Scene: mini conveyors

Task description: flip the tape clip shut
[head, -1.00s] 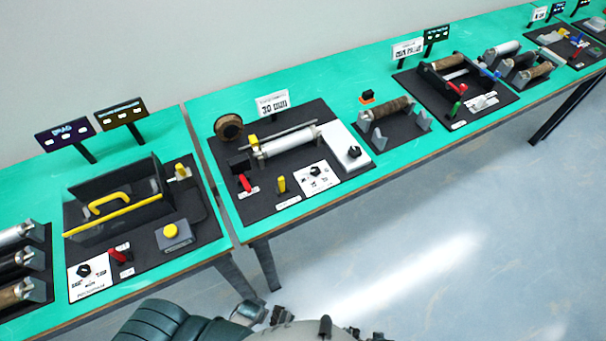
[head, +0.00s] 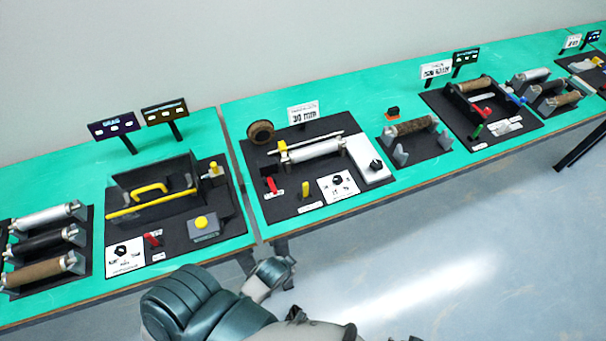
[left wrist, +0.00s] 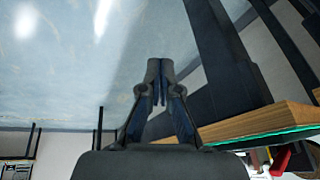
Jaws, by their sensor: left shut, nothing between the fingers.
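The middle board (head: 330,202) carries a silver roller (head: 315,149) with a small yellow clip-like piece (head: 283,151) at its left end. A brown tape roll (head: 261,132) stands behind it to the left. The clip is too small to tell whether it is open or shut. In the left wrist view my left gripper (left wrist: 159,66) is shut and empty, below the table edge (left wrist: 265,122) and apart from the board. In the head view parts of my arm show at the bottom, in front of the table. My right gripper is not in view.
The middle board also holds a red lever (head: 272,186) and a white block with a black knob (head: 370,158). The left board has a black tray with a yellow handle (head: 149,188). Dark table legs (left wrist: 228,60) stand near my left gripper. Floor in front is clear.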

